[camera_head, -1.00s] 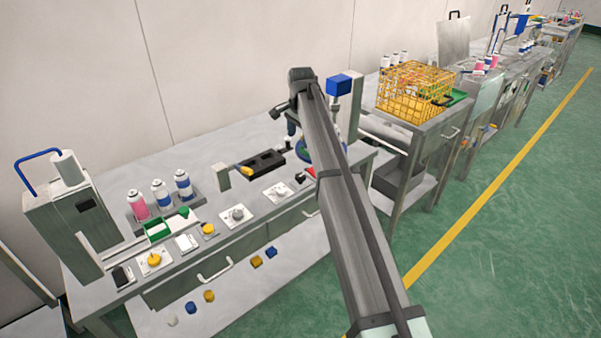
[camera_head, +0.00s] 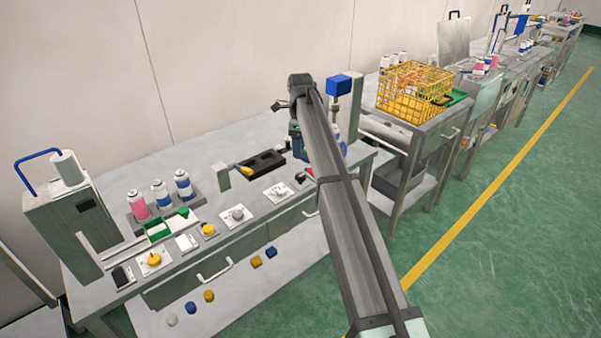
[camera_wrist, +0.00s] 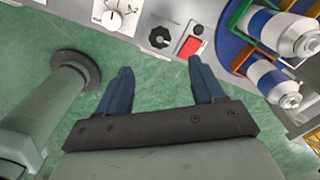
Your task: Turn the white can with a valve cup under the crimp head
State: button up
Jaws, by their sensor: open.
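In the wrist view, two white cans with blue bands and metallic tops, the upper can (camera_wrist: 285,32) and the lower can (camera_wrist: 272,80), sit in coloured holders on a blue turntable (camera_wrist: 234,42) at the right. I cannot tell which one has the valve cup. My gripper (camera_wrist: 160,78) is open and empty, left of the cans and apart from them. In the head view, my arm hides much of the turntable and the cans. A blue block (camera_head: 339,85) on a post stands behind my arm; it may belong to the crimp head, whose underside is hidden.
A red switch (camera_wrist: 192,45), a black knob (camera_wrist: 160,37) and a white dial (camera_wrist: 115,15) lie near my fingertips in the wrist view. A yellow wire basket (camera_head: 412,92) stands on the neighbouring cart. Several cans stand in a grey rack (camera_head: 150,228) at the bench's left.

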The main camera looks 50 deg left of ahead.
aim_at(300, 176)
notch_tip(300, 176, down, 11)
jog(key=shift+f, duration=0.2)
dwell(0.3)
jog(key=shift+c, duration=0.2)
jog(key=c, duration=1)
